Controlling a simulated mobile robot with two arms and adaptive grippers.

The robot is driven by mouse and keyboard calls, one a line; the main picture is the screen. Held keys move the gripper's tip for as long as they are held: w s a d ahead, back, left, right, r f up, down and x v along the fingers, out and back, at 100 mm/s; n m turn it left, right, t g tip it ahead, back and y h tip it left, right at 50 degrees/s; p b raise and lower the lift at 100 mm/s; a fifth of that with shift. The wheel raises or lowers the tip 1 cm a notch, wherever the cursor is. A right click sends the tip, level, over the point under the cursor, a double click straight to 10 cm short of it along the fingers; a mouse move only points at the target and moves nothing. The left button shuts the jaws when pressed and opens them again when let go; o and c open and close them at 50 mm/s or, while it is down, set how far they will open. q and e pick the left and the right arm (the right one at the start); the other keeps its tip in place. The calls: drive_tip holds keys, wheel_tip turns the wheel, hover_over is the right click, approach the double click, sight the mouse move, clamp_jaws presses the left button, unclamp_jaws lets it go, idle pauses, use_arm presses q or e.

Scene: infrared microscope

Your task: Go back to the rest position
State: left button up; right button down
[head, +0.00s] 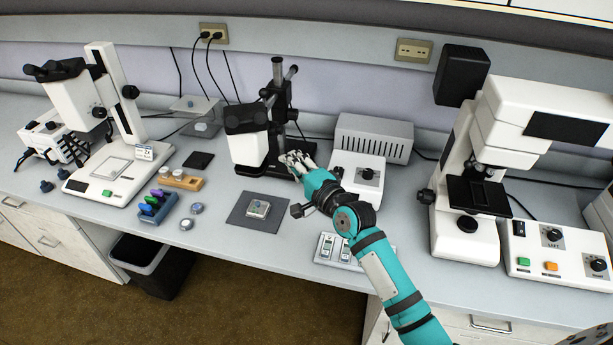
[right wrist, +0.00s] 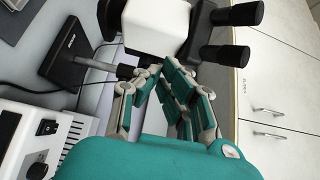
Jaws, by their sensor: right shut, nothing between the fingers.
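My right arm is teal and reaches in from the bottom right in the head view. Its gripper (head: 292,158) is shut and empty, just right of the small white-and-black stereo microscope (head: 247,146). The right wrist view shows the fingers (right wrist: 156,72) together, with the microscope's white body (right wrist: 157,27) just beyond the fingertips. I cannot tell whether they touch it. My left gripper is not in view.
A grey vented box (head: 374,136) and a white control unit (head: 357,176) stand right of the gripper. A slide tray (head: 340,250) lies below the arm. The large infrared microscope (head: 465,205) stands at right, another microscope (head: 110,165) at left. A dark mat (head: 240,212) lies in front.

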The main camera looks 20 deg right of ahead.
drive_tip(key=s+a+f+n+g+h, duration=0.1)
drive_tip(key=s+f+n+g, duration=0.2)
drive_tip(key=s+f+n, duration=0.5)
drive_tip(key=s+f+n+g, duration=0.1)
drive_tip(key=s+f+g, duration=0.35)
drive_tip(key=s, duration=0.65)
drive_tip(key=s+d+f+n+g+h, duration=0.2)
drive_tip(key=s+f+n+g, duration=0.15)
drive_tip(key=s, duration=0.65)
drive_tip(key=s+d+f+n+g+h, duration=0.2)
drive_tip(key=s+f+n+g, duration=0.15)
drive_tip(key=s, duration=0.65)
wheel_tip(320, 180, down, 27)
drive_tip(key=s, duration=0.2)
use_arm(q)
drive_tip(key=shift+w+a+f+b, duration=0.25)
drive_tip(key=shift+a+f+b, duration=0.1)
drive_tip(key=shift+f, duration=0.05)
use_arm(e)
drive_tip(key=s+d+f+n+g, duration=0.1)
drive_tip(key=s+d+f, duration=0.2)
drive_tip(key=s+f, duration=1.1)
drive_tip(key=shift+s+g, duration=0.35)
drive_tip(key=shift+s, duration=0.65)
